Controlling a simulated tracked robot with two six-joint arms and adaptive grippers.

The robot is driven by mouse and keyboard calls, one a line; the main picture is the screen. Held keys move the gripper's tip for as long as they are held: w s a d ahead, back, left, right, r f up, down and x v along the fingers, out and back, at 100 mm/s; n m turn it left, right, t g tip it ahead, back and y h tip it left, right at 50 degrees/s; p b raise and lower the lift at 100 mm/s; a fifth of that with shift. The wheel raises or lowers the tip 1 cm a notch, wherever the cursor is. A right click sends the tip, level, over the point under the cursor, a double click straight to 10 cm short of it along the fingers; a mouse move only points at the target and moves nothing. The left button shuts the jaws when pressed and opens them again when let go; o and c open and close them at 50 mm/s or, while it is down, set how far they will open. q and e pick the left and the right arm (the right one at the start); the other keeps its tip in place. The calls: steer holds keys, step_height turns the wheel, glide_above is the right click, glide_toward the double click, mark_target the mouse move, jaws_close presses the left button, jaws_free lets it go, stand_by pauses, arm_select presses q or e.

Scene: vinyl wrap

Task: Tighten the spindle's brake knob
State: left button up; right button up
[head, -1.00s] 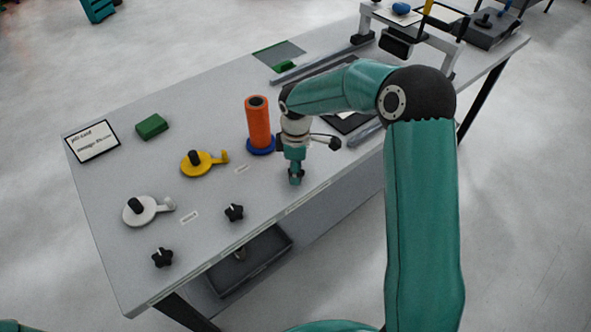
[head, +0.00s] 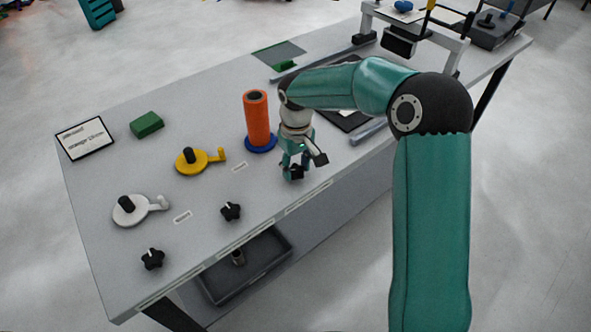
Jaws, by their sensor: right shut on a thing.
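An orange roll (head: 257,118) stands upright on a spindle with a blue base (head: 260,144) near the middle of the table. A black knob (head: 297,173) sits by the table's front edge, to the right of and in front of the roll. My right gripper (head: 294,168) points down and is shut on this knob, hiding part of it. Two more black star knobs, each with a white mark, stand along the front edge, one near the yellow spindle (head: 231,211) and one near the white spindle (head: 152,259). My left gripper is out of view.
The yellow spindle base (head: 200,161) and white spindle base (head: 139,209) are bare, with side arms. A green block (head: 147,124) and a printed card (head: 86,139) lie at the left. A dark tray (head: 248,268) sits below the table. A frame stands at the back right.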

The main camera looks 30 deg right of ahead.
mark_target(296, 169)
steer(key=m+b, duration=0.2)
steer(key=m, duration=0.4)
steer(key=shift+w+m, duration=0.1)
steer(key=shift+m, duration=0.2)
steer(key=m+b, duration=0.1)
steer(key=m, duration=0.5)
steer(key=shift+r, duration=0.1)
stand_by(0.3)
steer(key=o, duration=1.1)
steer(key=shift+o, duration=0.2)
step_height(296, 169, up, 12)
steer(key=shift+b, duration=0.3)
